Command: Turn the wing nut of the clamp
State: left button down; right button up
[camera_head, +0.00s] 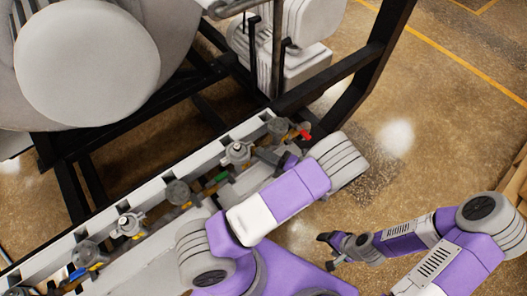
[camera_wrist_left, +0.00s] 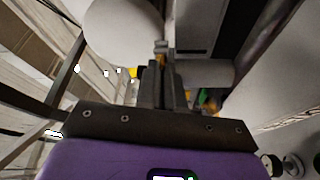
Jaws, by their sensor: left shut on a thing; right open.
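Several round grey clamped fittings sit along a pale rail; one fitting (camera_head: 237,152) is just left of my left gripper (camera_head: 264,155). That gripper is mostly hidden behind my purple left forearm. In the left wrist view, the gripper's dark fingers (camera_wrist_left: 161,82) are together, closed on a small grey piece (camera_wrist_left: 160,47) at their tips, seemingly the wing nut. Its shape is too small and covered to make out. My right gripper (camera_head: 329,250) is open and empty, low over the floor, well away from the rail.
The pale rail (camera_head: 150,192) runs diagonally, with a red handle (camera_head: 305,130) near its upper end and another fitting (camera_head: 178,192) further down. A black frame (camera_head: 345,68) and large grey vessel (camera_head: 88,62) stand behind. The floor at right is clear.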

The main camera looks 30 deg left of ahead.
pick_arm(q)
jog(key=shift+r+n+h+p, duration=0.2)
jog(key=shift+n+h+p, duration=0.5)
jog(key=shift+n, duration=0.8)
jog(key=c, duration=1.3)
grip_release()
jog(key=shift+o, duration=0.2)
jog(key=shift+d, duration=0.1)
jog(key=d, duration=0.7)
jog(key=shift+d, duration=0.2)
